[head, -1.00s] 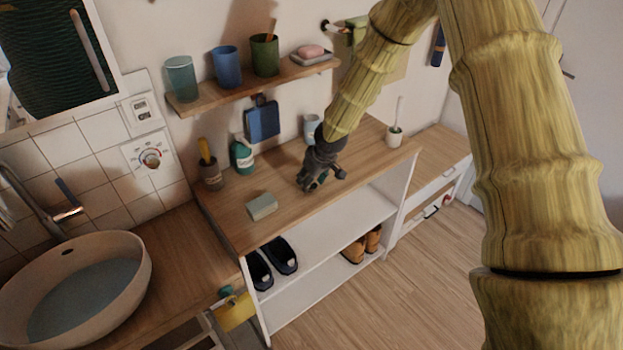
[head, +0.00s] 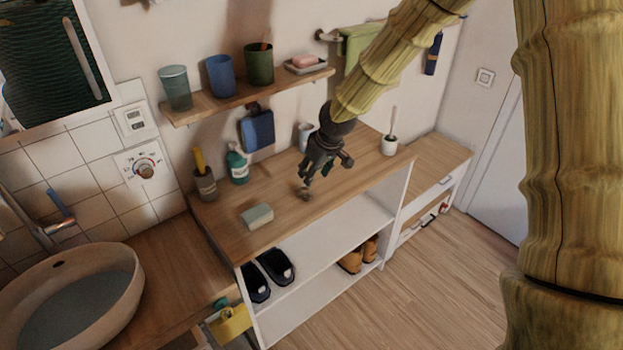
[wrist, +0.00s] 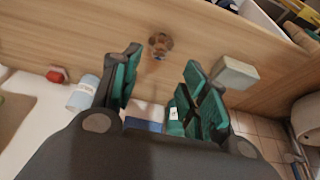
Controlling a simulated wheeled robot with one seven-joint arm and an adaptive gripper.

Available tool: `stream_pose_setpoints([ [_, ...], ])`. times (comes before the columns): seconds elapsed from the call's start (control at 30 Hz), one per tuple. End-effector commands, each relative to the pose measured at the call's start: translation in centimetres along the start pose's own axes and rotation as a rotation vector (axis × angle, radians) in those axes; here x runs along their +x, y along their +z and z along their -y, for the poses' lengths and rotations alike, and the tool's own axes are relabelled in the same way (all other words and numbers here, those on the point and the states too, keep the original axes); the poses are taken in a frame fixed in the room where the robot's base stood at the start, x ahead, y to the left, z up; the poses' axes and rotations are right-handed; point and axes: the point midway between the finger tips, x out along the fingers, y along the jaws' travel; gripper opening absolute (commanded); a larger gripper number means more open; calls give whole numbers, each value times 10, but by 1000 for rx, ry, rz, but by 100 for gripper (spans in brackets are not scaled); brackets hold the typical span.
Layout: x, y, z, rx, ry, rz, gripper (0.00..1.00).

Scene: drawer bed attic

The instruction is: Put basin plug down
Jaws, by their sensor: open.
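The basin plug (head: 304,194) is a small brownish piece on the wooden top of the shelf unit, near its middle. It also shows in the wrist view (wrist: 160,46), standing alone on the wood, beyond the gap between my fingers. My gripper (head: 324,174) is open and empty, above and slightly right of the plug in the head view. In the wrist view its dark fingers with green pads (wrist: 163,78) are spread, with clear space between them and the plug.
A pale block (head: 257,216) lies left of the plug. The basin (head: 75,300) is at the left. A cup shelf (head: 215,108) hangs above.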

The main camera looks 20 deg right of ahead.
Motion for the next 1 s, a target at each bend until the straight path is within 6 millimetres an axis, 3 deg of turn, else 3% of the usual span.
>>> stream_pose_setpoints([
  [0.33, -23, 0, 0, -1, 0, 1, 44],
  [0.57, -13, 10, 7, 5, -15, 12, 44],
  [0.67, 11, 36, 24, 28, -49, 37, 44],
  [0.77, 44, 74, 48, 65, -94, 72, 44],
  [1.0, 111, 183, 104, 187, -160, 151, 44],
])
